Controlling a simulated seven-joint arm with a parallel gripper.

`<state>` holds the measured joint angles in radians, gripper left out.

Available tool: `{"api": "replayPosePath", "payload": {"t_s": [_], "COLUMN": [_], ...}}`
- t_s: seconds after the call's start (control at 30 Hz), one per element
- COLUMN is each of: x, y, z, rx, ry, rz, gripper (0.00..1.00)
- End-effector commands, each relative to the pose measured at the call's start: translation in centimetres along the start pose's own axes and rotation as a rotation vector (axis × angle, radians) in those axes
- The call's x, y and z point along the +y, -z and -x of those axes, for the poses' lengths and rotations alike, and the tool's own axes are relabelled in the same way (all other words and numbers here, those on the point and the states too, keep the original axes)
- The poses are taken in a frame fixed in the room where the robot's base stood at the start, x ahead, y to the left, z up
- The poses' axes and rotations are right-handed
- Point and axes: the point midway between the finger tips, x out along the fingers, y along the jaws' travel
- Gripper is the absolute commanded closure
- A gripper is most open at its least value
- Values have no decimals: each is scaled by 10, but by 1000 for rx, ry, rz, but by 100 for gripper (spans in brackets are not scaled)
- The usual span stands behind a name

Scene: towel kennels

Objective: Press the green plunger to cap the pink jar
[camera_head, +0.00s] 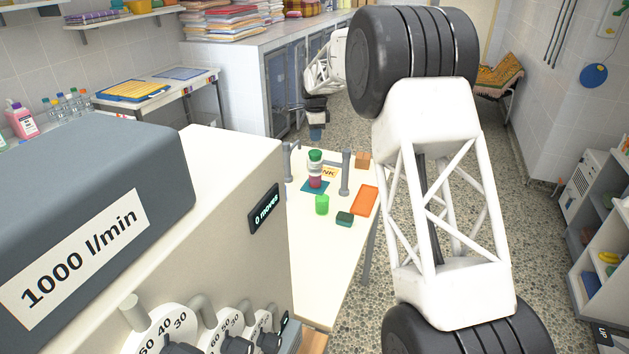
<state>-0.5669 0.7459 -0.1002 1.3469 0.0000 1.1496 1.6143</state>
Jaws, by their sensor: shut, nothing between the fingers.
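A small jar with a pink lower part (316,182) stands upright on a teal mat on the white table. A green round piece (315,155), which looks like the plunger, sits above it with a paler band between. I cannot tell whether it touches the jar. Two grey posts (345,173) flank the jar. My gripper (316,134) shows beyond and above the jar, pointing down. Its fingers are together and empty, and it appears apart from the plunger.
A bright green cylinder (322,205), a dark green block (344,219), an orange tray (364,201) and a brown block (362,159) share the table (318,255). A large machine (95,215) marked "1000 l/min" fills the left foreground. The table's near part is clear.

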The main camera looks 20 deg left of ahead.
Motion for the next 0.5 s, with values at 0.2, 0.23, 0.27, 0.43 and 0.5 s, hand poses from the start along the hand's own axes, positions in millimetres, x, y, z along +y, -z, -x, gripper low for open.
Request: {"api": "replayPosePath", "payload": {"t_s": [0.2,0.23,0.27,0.43,0.5], "x": [0,0,0,0,0], "y": [0,0,0,0,0], "z": [17,19,21,31,34], "rx": [0,0,0,0,0], "ry": [2,1,1,1,1], "rz": [0,0,0,0,0], "gripper": [100,100,100,100,100]}}
